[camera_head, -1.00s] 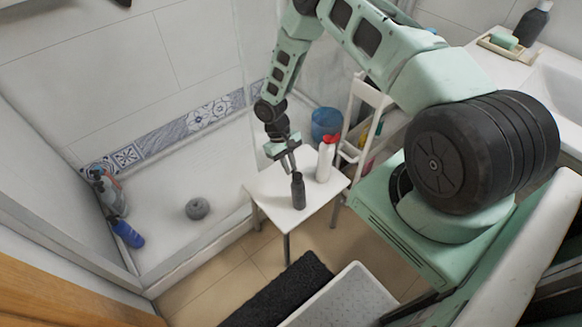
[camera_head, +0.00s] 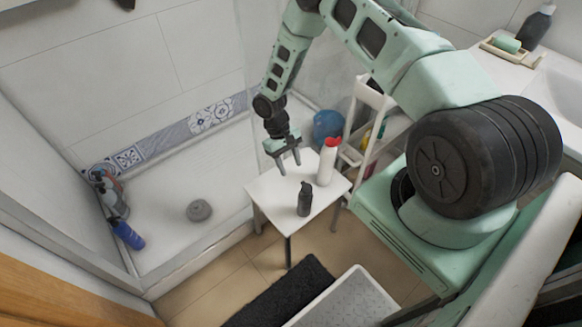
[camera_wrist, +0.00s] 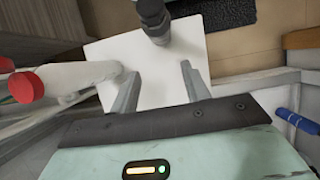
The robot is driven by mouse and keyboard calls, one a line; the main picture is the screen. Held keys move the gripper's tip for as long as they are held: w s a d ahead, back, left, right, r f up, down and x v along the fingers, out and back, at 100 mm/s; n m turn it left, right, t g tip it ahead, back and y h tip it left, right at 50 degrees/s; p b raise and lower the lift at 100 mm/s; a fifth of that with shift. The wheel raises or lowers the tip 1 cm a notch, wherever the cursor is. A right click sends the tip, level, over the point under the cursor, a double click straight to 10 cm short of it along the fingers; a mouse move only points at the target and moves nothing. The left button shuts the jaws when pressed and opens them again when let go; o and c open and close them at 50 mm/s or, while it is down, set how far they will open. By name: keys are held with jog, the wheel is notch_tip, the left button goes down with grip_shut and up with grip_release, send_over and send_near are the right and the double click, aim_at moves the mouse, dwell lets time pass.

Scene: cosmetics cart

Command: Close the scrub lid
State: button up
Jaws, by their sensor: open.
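A dark bottle (camera_head: 304,201) stands upright near the front of the white stool top. Its dark top shows, but it is too small to tell whether its lid is open or shut. It also shows at the top of the wrist view (camera_wrist: 154,22), just beyond the fingertips. A white bottle with a red cap (camera_head: 327,163) stands farther back on the stool; I cannot tell which of the two is the scrub. My gripper (camera_head: 290,168) is open and empty above the stool, behind the dark bottle and left of the white one. Its spread fingers show in the wrist view (camera_wrist: 158,72).
The white stool (camera_head: 268,190) has bare room at its left. A rack (camera_head: 362,125) and a blue bucket (camera_head: 327,124) stand behind it. A black mat (camera_head: 281,293) lies on the floor in front. Several bottles (camera_head: 110,198) and a grey round object (camera_head: 199,210) are in the shower tray.

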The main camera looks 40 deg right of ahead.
jog(key=b+v, duration=0.1)
jog(key=v, duration=1.4)
jog(key=shift+r, duration=0.35)
jog(key=shift+d, duration=0.15)
jog(key=shift+c, duration=0.5)
